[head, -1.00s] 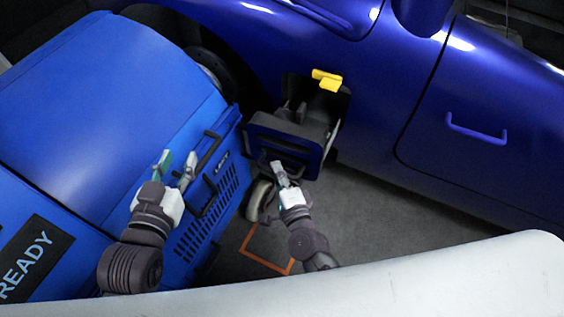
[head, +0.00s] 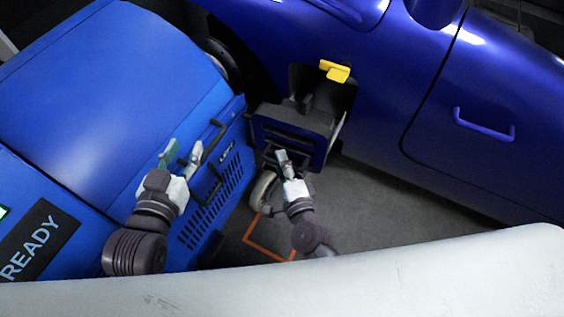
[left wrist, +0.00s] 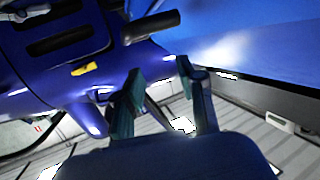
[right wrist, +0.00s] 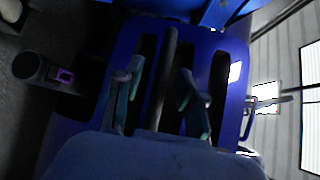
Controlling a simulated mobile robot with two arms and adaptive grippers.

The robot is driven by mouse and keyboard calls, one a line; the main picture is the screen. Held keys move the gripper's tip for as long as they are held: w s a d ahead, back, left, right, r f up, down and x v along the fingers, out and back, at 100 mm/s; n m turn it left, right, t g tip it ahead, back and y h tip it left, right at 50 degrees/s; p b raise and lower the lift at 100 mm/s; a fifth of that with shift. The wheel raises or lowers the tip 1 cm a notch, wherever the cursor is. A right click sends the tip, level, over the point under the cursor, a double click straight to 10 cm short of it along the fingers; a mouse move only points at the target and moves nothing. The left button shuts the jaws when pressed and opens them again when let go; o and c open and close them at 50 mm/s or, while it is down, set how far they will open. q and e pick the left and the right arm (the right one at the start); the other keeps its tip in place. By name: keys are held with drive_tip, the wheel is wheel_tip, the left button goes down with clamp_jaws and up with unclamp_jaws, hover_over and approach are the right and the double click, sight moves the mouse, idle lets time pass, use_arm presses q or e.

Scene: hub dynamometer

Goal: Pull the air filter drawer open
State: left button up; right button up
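Two dark bar handles, an upper one (head: 213,137) and a lower one (head: 208,187), are on the slotted side of the blue cabinet (head: 110,100). I cannot tell for sure which part is the air filter drawer. My left gripper (head: 182,153) is open and empty, just left of the upper handle; a dark bar (left wrist: 150,27) lies beyond its fingertips in the left wrist view. My right gripper (head: 283,156) is open in front of a dark blue slotted panel (head: 300,143). In the right wrist view, a dark upright bar (right wrist: 169,55) on that panel shows between its spread fingers.
A glossy blue car (head: 420,90) fills the upper right, with a yellow piece (head: 334,71) above the slotted unit. A caster wheel (head: 263,189) and orange floor marking (head: 262,250) are below. Grey floor (head: 390,205) is clear at right.

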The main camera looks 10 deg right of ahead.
drive_tip(key=v, duration=1.2)
